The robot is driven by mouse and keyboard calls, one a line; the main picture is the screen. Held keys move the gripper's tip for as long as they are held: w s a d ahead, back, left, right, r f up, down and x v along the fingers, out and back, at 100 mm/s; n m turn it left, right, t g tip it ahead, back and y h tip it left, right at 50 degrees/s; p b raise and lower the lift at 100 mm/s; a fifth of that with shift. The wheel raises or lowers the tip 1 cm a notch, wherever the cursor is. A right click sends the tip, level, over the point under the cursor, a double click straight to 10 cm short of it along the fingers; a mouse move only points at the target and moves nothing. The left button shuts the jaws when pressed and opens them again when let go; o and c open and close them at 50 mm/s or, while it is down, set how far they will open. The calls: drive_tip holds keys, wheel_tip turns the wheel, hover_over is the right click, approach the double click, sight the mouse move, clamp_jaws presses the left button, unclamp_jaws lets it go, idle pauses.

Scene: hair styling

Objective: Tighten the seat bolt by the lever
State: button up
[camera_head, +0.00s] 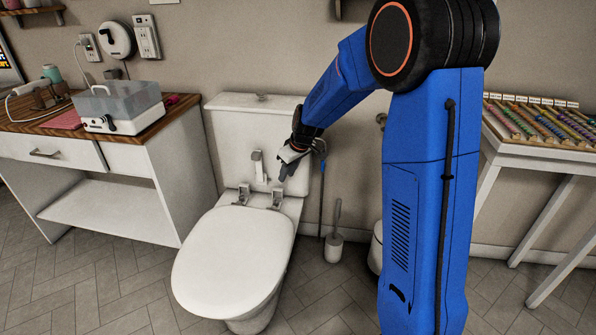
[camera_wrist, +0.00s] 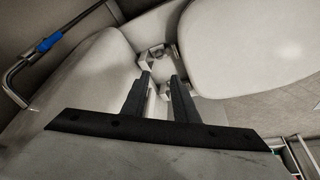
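The white toilet has its seat lid (camera_head: 235,262) down, and the lid also shows in the wrist view (camera_wrist: 245,48). Two seat bolt fittings stand at the hinge, a left one (camera_head: 243,194) and a right one (camera_head: 277,198). A pale upright lever (camera_head: 258,167) stands in front of the tank (camera_head: 230,130), above and between the fittings. My gripper (camera_head: 285,168) is just right of the lever, pointing down toward the right fitting. In the wrist view its two dark fingers (camera_wrist: 160,82) are apart, with pale hinge parts beyond and between them. I see no clear grip on anything.
A wooden-topped cabinet (camera_head: 70,112) with a clear-lidded box (camera_head: 120,105) stands left. A toilet brush (camera_head: 334,242) stands on the floor right of the toilet. A white table (camera_head: 555,155) with colored samples is at right. Floor is free at front left.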

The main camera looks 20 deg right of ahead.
drive_tip(key=s+r+m, duration=0.1)
drive_tip(key=s+r, duration=0.7)
drive_tip(key=s, duration=0.3)
drive_tip(key=shift+r, duration=0.15)
drive_tip(key=n, duration=0.1)
approach(276, 202)
drive_tip(key=x, duration=0.8)
drive_tip(key=shift+r, duration=0.1)
idle(0.4)
clamp_jaws()
